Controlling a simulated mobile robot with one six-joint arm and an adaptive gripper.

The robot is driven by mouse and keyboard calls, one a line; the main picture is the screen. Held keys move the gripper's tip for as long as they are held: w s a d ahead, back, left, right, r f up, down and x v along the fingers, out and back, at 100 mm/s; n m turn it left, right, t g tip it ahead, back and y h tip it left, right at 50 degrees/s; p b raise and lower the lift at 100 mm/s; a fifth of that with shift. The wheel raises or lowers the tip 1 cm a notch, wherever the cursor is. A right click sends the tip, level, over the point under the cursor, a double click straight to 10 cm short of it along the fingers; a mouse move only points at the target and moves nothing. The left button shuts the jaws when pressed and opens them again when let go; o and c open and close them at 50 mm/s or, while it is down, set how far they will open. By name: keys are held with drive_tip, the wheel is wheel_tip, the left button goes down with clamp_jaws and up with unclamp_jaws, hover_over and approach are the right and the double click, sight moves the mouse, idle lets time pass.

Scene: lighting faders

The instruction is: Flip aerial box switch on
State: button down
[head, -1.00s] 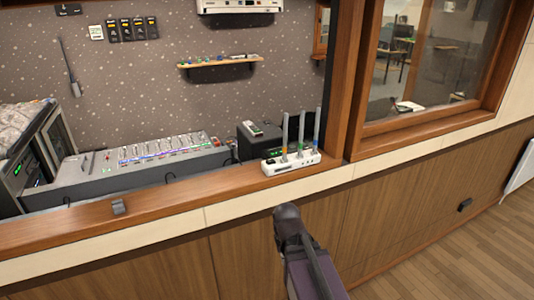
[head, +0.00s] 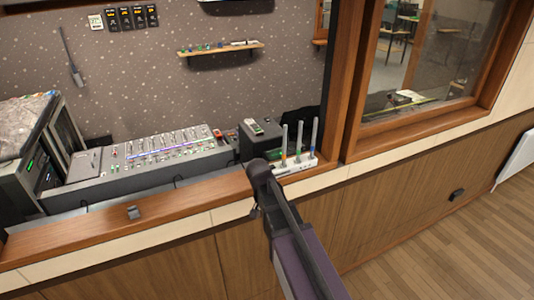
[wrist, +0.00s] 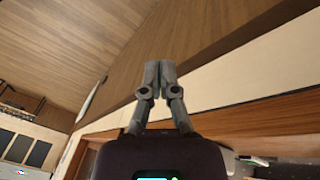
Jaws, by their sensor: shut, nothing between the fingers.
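The aerial box (head: 306,164) is a white box with three upright grey aerials (head: 299,138) carrying coloured bands. It stands on the wooden ledge (head: 190,202) below the window opening. My dark arm crosses in front of its left end in the head view, so that part is hidden. I cannot make out its switch. My gripper (wrist: 160,68) shows in the wrist view with its fingers together and nothing between them. Behind the fingers are wood panelling and a cream strip. The gripper appears apart from the box; its fingertips are not clear in the head view.
A grey fader desk (head: 150,158) stands behind the ledge, with a dark box (head: 260,138) to its right. A small grey block (head: 133,212) sits on the ledge at left. A window post (head: 350,90) rises right of the aerial box. The floor at right is clear.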

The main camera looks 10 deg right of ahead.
drive_tip(key=w+a+r+m+h+p, duration=0.2)
drive_tip(key=w+a+r+m+p, duration=0.1)
drive_tip(key=w+r+p, duration=0.3)
drive_tip(key=w+a+r+m+t+h+p, duration=0.1)
drive_tip(key=w+r+m+p, duration=0.4)
drive_tip(key=r+p, duration=0.5)
wheel_tip(320, 180, up, 5)
drive_tip(key=shift+w+a+f+t+h+p, duration=0.1)
drive_tip(key=shift+w+a+t+h+p, duration=0.25)
drive_tip(key=shift+w+a, duration=0.6)
drive_tip(key=shift+d+f, duration=0.1)
drive_tip(key=b, duration=0.8)
hover_over(272, 166)
drive_tip(key=a, duration=0.2)
drive_tip(key=f, duration=0.8)
drive_tip(key=shift+s+d+f, duration=0.1)
drive_tip(key=shift+s+d, duration=0.05)
drive_tip(key=shift+d, duration=0.1)
drive_tip(key=shift+s+a+f+b, duration=0.1)
drive_tip(key=shift+a+f+b, duration=0.05)
drive_tip(key=shift+f+b, duration=0.75)
drive_tip(key=shift+a+f+b, duration=0.15)
drive_tip(key=shift+f+b, duration=0.65)
drive_tip(key=shift+b, duration=0.2)
drive_tip(key=shift+d, duration=0.15)
